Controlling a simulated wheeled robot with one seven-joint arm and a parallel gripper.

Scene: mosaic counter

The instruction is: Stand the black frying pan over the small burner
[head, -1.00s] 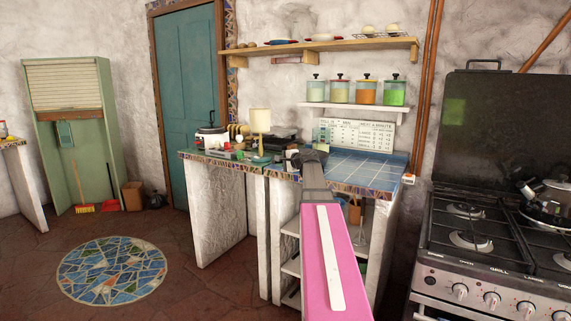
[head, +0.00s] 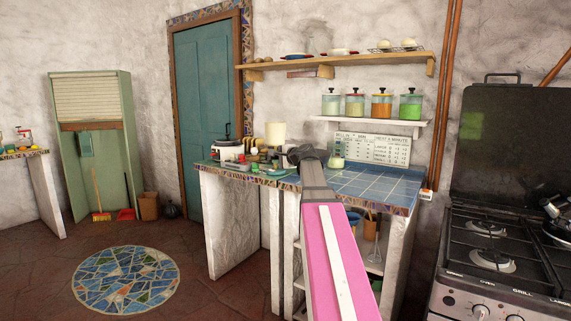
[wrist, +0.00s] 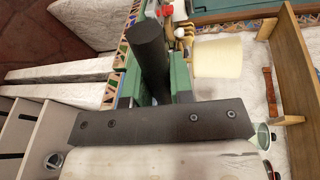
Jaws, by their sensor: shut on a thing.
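My gripper (head: 305,155) is over the blue-tiled counter in the head view, at the end of my pink arm. In the wrist view its green fingers (wrist: 156,82) are shut on a black rod-like handle, which looks like the handle of the black frying pan (wrist: 148,52). The pan's body cannot be made out in either view. The stove at the right of the head view shows two bare burners on its left side, a rear one (head: 487,228) and a front one (head: 492,260). I cannot tell which is smaller.
A cream lamp (head: 275,134) and a white appliance (head: 229,149) stand left of my gripper. Glass jars (head: 382,106) stand on a shelf above the counter. A pan-like vessel (head: 560,228) sits on the stove's right side. The counter's right part (head: 375,187) is clear.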

